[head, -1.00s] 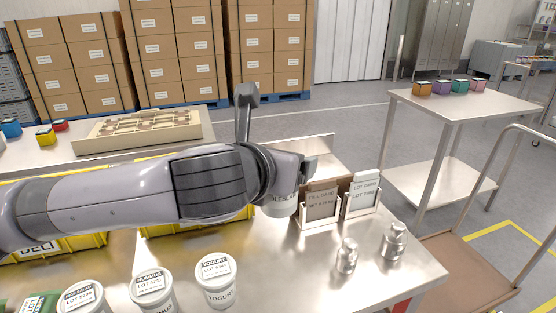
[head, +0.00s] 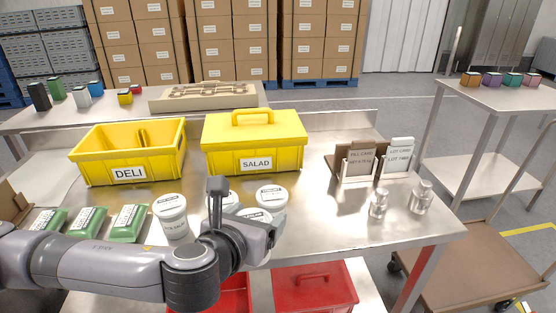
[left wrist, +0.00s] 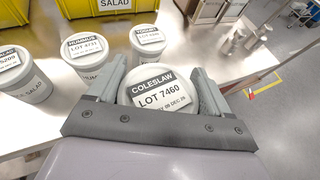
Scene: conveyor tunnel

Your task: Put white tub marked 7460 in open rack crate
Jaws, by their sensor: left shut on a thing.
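The white tub marked Coleslaw Lot 7460 (left wrist: 158,90) is between the fingers of my left gripper (left wrist: 160,92), which is shut on it. In the head view the gripper (head: 262,232) is at the table's front, with the tub's lid (head: 257,215) partly hidden behind it. An open yellow DELI crate (head: 128,172) and a lidded yellow SALAD crate (head: 254,160) stand on the table. Under the table are a red crate with a closed, handled lid (head: 315,287) and another red crate (head: 228,297), mostly hidden by my arm. My right gripper is out of view.
Several other white tubs stand close by, including salad (left wrist: 25,75), hummus (left wrist: 85,55) and yogurt (left wrist: 148,42). Green packs (head: 88,222) lie at left. Card holders (head: 357,165) and metal weights (head: 379,205) stand at right. A cart (head: 490,255) is beside the table.

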